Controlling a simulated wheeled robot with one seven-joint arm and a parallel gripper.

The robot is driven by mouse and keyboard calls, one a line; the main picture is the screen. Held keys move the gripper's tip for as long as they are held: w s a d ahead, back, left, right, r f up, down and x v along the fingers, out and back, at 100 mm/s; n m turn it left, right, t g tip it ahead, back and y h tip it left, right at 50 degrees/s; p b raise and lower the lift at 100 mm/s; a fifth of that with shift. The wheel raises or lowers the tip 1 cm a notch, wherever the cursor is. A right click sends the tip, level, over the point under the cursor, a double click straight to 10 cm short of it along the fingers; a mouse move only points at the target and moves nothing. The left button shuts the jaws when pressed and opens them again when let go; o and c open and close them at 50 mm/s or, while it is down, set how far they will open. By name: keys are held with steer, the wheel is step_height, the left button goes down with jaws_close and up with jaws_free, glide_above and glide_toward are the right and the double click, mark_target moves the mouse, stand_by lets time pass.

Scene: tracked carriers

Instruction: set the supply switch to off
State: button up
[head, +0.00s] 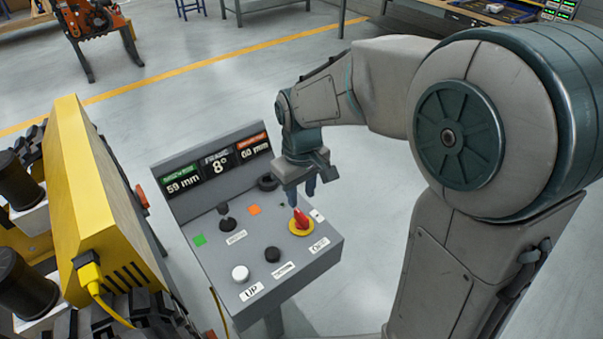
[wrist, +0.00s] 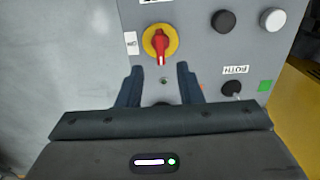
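The supply switch appears to be the red rotary knob (head: 301,218) on a yellow disc at the right of the grey sloped control panel (head: 200,262). In the wrist view the knob (wrist: 160,46) stands upright in the picture, its white-marked end pointing down toward my gripper. A small white label (wrist: 131,43) sits beside the disc, too small to read. Another label (head: 319,246) is at the panel's near side, not clearly legible. My gripper (head: 300,188) is just beyond the knob. In the wrist view my gripper (wrist: 160,85) has its fingers apart, empty, and the knob is beyond the fingertips.
The panel also has a black button (head: 272,254), a white button (head: 240,273) labelled UP, a black lever (head: 226,220), and green and orange squares. Displays (head: 217,163) line its back edge. A yellow machine (head: 85,205) stands close on the left. Open floor lies behind.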

mark_target(301, 214)
step_height(301, 214, up, 6)
steer(key=shift+f, duration=0.1)
stand_by(0.5)
steer(key=s+d+m+t, duration=0.3)
steer(key=s+d+m, duration=0.3)
steer(key=s+d, duration=0.6)
steer(key=shift+s+f+m, duration=0.35)
steer(key=shift+m, duration=0.05)
stand_by(1.9)
